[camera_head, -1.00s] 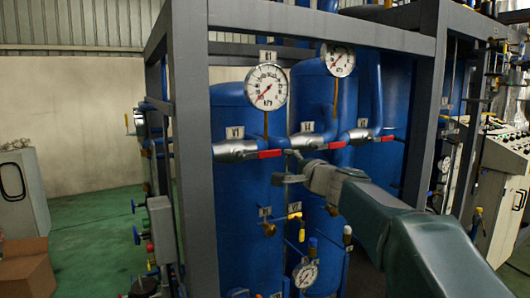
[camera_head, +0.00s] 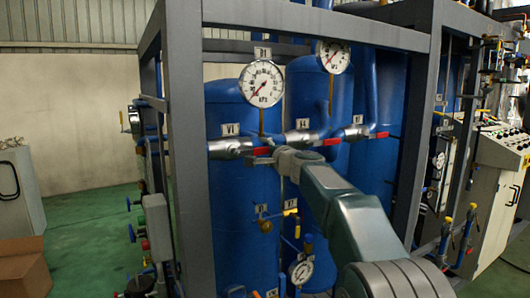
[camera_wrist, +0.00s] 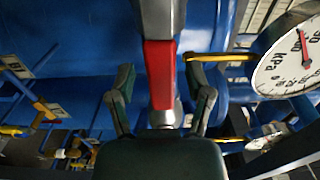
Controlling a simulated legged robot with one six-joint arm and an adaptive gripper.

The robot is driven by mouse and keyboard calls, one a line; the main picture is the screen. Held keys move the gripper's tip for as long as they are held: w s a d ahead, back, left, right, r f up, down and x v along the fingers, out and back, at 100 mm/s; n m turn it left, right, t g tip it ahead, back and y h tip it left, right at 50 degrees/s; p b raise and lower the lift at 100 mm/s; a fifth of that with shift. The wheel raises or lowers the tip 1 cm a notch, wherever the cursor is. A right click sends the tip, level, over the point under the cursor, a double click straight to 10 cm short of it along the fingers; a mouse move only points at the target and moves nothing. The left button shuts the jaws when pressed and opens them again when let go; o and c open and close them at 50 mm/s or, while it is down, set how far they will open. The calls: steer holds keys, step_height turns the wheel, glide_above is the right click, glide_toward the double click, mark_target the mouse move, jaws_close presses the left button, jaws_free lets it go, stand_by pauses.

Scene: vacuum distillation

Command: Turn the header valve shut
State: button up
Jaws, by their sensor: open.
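A horizontal pipe with a silver valve body (camera_head: 230,146) and a red lever handle (camera_head: 264,150) runs across the left blue tank, by a label that seems to read V1. The red handle lies along the pipe. My gripper (camera_head: 262,158) is at this handle, in front of it. In the wrist view the red handle (camera_wrist: 161,70) runs between the two open fingers of my gripper (camera_wrist: 160,82), with a gap visible on each side. The fingers do not seem to press on it. Which labelled valve is the header valve cannot be told.
Two more red-handled valves (camera_head: 331,141) and (camera_head: 380,135) continue to the right. A kPa gauge (camera_head: 262,84) stands above the left valve; another gauge (camera_head: 334,57) is right of it. A grey frame post (camera_head: 185,150) stands left. Yellow-handled small valves (camera_head: 290,212) sit below.

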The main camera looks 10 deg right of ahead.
jaws_close()
steer(key=shift+f, duration=0.1)
steer(key=s+a+f+m, duration=0.2)
steer(key=a+f+m, duration=0.5)
steer(key=m, duration=1.1)
steer(key=shift+s+a+f, duration=0.25)
steer(key=shift+a+f, duration=0.05)
steer(key=shift+f, duration=0.45)
